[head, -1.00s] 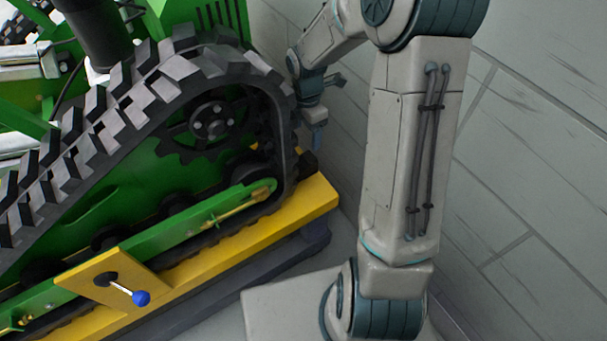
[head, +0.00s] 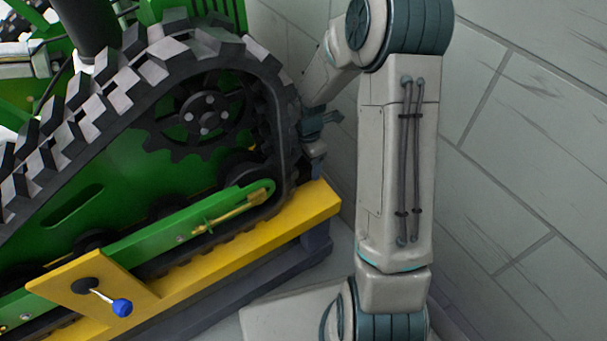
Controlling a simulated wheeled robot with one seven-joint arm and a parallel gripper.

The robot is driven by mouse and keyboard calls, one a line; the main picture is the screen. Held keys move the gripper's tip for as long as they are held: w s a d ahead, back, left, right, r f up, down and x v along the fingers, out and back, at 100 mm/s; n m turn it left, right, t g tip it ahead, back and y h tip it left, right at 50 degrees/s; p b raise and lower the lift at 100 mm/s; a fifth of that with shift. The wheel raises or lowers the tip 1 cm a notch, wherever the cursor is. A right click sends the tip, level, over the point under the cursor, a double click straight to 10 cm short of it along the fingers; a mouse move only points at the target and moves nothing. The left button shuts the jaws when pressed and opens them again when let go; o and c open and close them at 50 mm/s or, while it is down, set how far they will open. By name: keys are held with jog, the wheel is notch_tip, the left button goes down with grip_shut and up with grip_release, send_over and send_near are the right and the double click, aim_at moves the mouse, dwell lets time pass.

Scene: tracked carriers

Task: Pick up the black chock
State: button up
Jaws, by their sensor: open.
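My gripper (head: 315,158) is at the end of the yellow beam (head: 318,203), just right of the front curve of the black track (head: 283,150). It points down and is open. A small dark shape (head: 301,170), which looks like the black chock, sits on the beam between the track and my gripper. It is mostly hidden by the track's shadow and my gripper. I cannot tell whether the fingers are around it or only beside it.
The green tracked carrier (head: 115,185) fills the left side. A yellow plate with a blue-knobbed lever (head: 122,307) is at the lower left. A grey panelled wall (head: 530,150) stands close behind my arm on the right. A narrow strip of floor lies between beam and wall.

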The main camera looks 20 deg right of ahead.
notch_tip(320, 180, down, 2)
jog(key=shift+f+b, duration=0.15)
jog(key=shift+b, duration=0.2)
jog(key=c, duration=1.3)
jog(key=shift+o, duration=0.2)
